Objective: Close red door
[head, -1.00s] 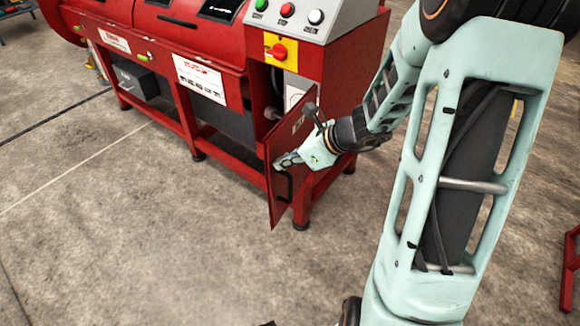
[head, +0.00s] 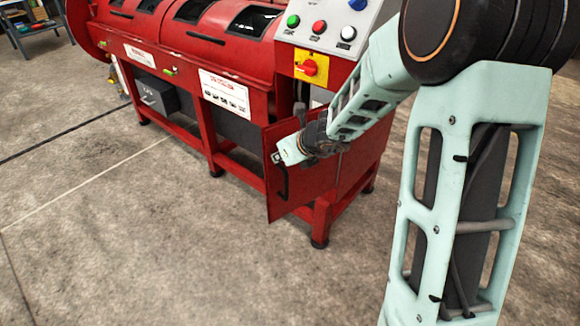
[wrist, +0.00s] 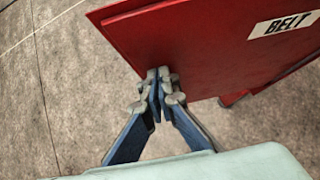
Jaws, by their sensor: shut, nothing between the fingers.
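The red door (head: 305,182) stands open on the front right of the red machine, with a black handle (head: 282,183) near its free left edge. In the wrist view the door (wrist: 200,50) fills the upper right and carries a "BELT" label (wrist: 284,24). My gripper (head: 277,157) is in front of the door's upper left part in the head view. In the wrist view my gripper (wrist: 160,76) is shut and empty, its fingertips overlapping the door's lower edge. I cannot tell whether they touch it. The handle is out of sight there.
The red machine (head: 225,62) has a control panel with buttons and a red-and-yellow switch (head: 310,67) above the door. A grey box (head: 155,95) sits under its frame. The concrete floor (head: 130,240) in front is clear. A shelf (head: 38,22) stands far left.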

